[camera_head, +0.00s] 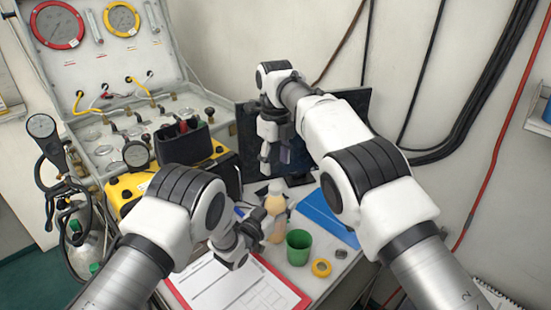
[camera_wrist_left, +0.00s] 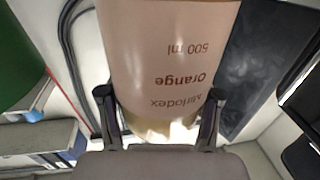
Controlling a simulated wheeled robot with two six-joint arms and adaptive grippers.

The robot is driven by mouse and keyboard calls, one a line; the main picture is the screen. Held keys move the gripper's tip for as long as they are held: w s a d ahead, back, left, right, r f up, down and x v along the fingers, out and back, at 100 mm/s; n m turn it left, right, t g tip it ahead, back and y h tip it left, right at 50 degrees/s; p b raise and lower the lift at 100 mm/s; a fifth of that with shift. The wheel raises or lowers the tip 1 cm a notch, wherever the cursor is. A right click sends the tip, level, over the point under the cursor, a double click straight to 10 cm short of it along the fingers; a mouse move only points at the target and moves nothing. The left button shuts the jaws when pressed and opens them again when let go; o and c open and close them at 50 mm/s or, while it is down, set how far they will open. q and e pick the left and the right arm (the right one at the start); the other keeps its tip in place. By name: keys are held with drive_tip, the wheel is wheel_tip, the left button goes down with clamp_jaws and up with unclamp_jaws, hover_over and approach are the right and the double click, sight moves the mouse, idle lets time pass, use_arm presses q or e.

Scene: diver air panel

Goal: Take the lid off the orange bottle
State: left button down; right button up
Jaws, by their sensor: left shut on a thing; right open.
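The orange bottle (camera_head: 277,222) is pale peach and stands upright at the back of the clipboard, with a pale top (camera_head: 275,188). In the left wrist view the bottle (camera_wrist_left: 170,45) fills the middle, its label reading "Orange" and "500 ml" upside down. My left gripper (camera_head: 259,224) is shut on the bottle's body from the left; its two fingers (camera_wrist_left: 160,100) lie on either side of it. My right gripper (camera_head: 275,158) is open and empty, above and behind the bottle, pointing down.
A green cup (camera_head: 299,248) stands just right of the bottle, with a yellow ring (camera_head: 321,268) and a small dark item (camera_head: 341,253) nearby. A blue folder (camera_head: 328,218) lies behind. A red-edged clipboard (camera_head: 235,287) lies in front. A yellow-black case (camera_head: 130,187) stands left.

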sight(275, 187)
use_arm(q)
drive_tip(key=shift+f, duration=0.1)
use_arm(e)
wheel_tip(275, 187, down, 8)
drive_tip(key=shift+r, duration=0.2)
clamp_jaws()
drive_tip(key=n, duration=1.2)
drive_tip(key=shift+n, duration=0.3)
drive_tip(key=n, duration=0.6)
drive_tip(key=shift+r, duration=0.1)
drive_tip(key=n, duration=1.5)
drive_tip(key=shift+n, duration=0.4)
drive_tip(key=n, duration=1.9)
drive_tip(key=shift+s, duration=0.1)
